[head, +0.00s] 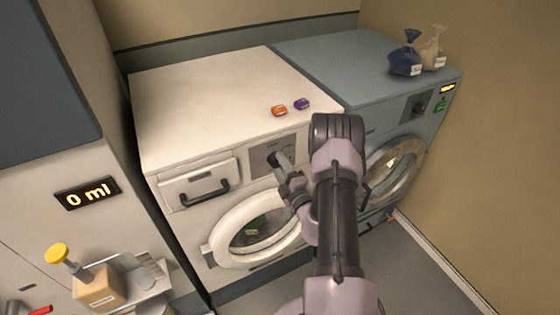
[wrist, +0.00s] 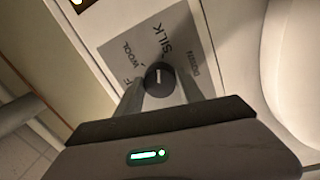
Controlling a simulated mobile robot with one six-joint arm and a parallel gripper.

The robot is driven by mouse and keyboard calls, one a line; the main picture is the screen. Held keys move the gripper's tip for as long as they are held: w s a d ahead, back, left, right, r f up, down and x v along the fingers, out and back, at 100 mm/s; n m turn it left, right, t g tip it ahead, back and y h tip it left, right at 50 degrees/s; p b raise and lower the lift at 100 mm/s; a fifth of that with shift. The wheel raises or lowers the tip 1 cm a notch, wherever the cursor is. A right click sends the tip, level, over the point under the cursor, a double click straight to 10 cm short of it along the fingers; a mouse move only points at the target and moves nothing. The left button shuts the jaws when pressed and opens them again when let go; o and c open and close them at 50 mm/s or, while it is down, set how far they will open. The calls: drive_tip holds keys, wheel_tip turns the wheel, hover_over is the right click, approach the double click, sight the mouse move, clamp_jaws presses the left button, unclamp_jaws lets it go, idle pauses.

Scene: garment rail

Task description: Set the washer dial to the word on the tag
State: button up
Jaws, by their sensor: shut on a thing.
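The white washer (head: 205,100) has a grey dial panel (head: 262,160) on its front. In the wrist view the panel (wrist: 195,75) carries the words SILK, WOOL and COTTON, and a partly hidden word ending in F. The dark round dial (wrist: 159,72) has a white pointer line, which lies roughly upright in the picture, toward the SILK side. My gripper (head: 280,163) reaches the panel from the front right. In the wrist view my gripper (wrist: 160,90) is shut on the dial, one finger on each side. I see no garment tag that I can read.
An orange pod (head: 279,111) and a purple pod (head: 302,104) lie on the washer top. A blue-grey machine (head: 335,65) stands right, with tagged bags (head: 405,55) on top.

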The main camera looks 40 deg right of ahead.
drive_tip(key=m+p, duration=0.1)
drive_tip(key=m, duration=0.2)
drive_tip(key=m+p, duration=0.2)
drive_tip(key=m, duration=0.1)
drive_tip(key=shift+a+m+g+h, duration=0.1)
drive_tip(key=shift+m+g+h, duration=0.2)
drive_tip(key=shift+m, duration=0.1)
drive_tip(key=m+p, duration=0.1)
drive_tip(key=m, duration=0.2)
drive_tip(key=shift+m+p, duration=0.3)
drive_tip(key=shift+p, duration=0.1)
drive_tip(key=shift+a+m+g+p, duration=0.1)
drive_tip(key=shift+m+g+p, duration=0.3)
drive_tip(key=shift+m, duration=1.5)
drive_tip(key=o, duration=1.4)
drive_tip(key=shift+w, duration=0.1)
